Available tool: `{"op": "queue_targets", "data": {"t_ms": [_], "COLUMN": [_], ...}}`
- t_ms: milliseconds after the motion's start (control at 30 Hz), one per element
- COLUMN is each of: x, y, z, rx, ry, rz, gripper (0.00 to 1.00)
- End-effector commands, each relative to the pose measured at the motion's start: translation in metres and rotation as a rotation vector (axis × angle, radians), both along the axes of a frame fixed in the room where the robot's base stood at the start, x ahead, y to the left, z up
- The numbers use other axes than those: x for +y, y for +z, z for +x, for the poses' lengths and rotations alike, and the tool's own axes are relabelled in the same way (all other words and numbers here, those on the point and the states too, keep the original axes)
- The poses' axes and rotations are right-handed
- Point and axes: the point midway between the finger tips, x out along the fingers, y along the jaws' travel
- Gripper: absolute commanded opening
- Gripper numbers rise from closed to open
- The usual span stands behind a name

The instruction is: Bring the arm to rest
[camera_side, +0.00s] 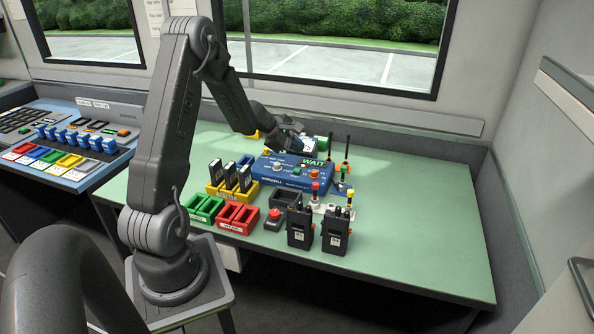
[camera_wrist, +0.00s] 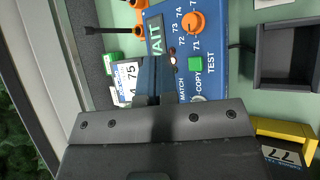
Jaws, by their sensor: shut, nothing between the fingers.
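My gripper (camera_side: 291,127) hangs at the end of my bent arm, above the back of the blue console (camera_side: 291,173) on the green table (camera_side: 400,245). In the wrist view my gripper (camera_wrist: 152,80) is shut, its fingers together and empty, in front of the console (camera_wrist: 168,25). The console carries an orange knob (camera_wrist: 193,23), a green button (camera_wrist: 195,64) and the word WAIT. I cannot tell whether the fingertips touch it.
Two black radios (camera_side: 336,231) stand at the front. Green (camera_side: 205,209) and red (camera_side: 238,218) trays, a yellow rack (camera_side: 232,189) of black units and a red button (camera_side: 274,215) lie nearby. A window (camera_side: 340,40) is behind. The table's right side is clear.

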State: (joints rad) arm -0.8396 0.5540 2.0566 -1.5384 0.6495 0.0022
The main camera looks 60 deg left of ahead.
Motion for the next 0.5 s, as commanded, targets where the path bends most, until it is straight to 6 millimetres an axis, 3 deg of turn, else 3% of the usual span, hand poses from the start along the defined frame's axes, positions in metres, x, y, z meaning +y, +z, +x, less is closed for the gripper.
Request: {"op": "queue_targets", "data": {"t_ms": [500], "x": [-0.0073], "y": [0.0061], "z": [0.0029], "rx": [-0.003], "ry": [-0.030], "rz": [0.014], "gripper": [0.00]}}
